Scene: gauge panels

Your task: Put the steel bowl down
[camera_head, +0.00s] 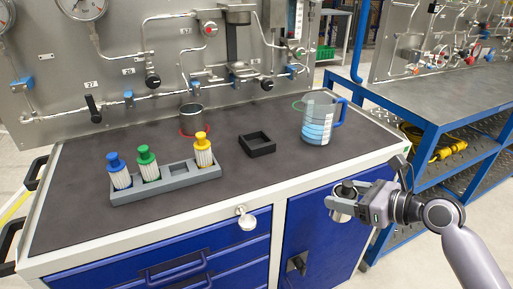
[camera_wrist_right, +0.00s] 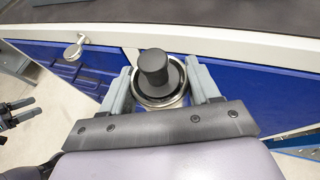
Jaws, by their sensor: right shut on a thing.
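The steel bowl (camera_head: 341,211) is a small shiny round vessel in my right gripper (camera_head: 346,203), which is shut on it. In the right wrist view the bowl (camera_wrist_right: 162,99) sits between the two grey fingers, and a black round knob-like piece (camera_wrist_right: 154,68) stands up from its middle. My right gripper holds it upright in front of the bench's front edge, at the right, not over the top. Its underside is hidden in the wrist view. Dark fingers, apparently my left gripper (camera_wrist_right: 22,112), show small at the left edge of the wrist view; the head view does not show them.
The dark bench top (camera_head: 245,185) has free room at front right. On it are a grey rack (camera_head: 165,188) with filter cartridges, a black square tray (camera_head: 257,144), a blue-handled measuring jug (camera_head: 319,120) and a dark steel cup (camera_head: 191,117) near a red ring. A gauge panel stands behind.

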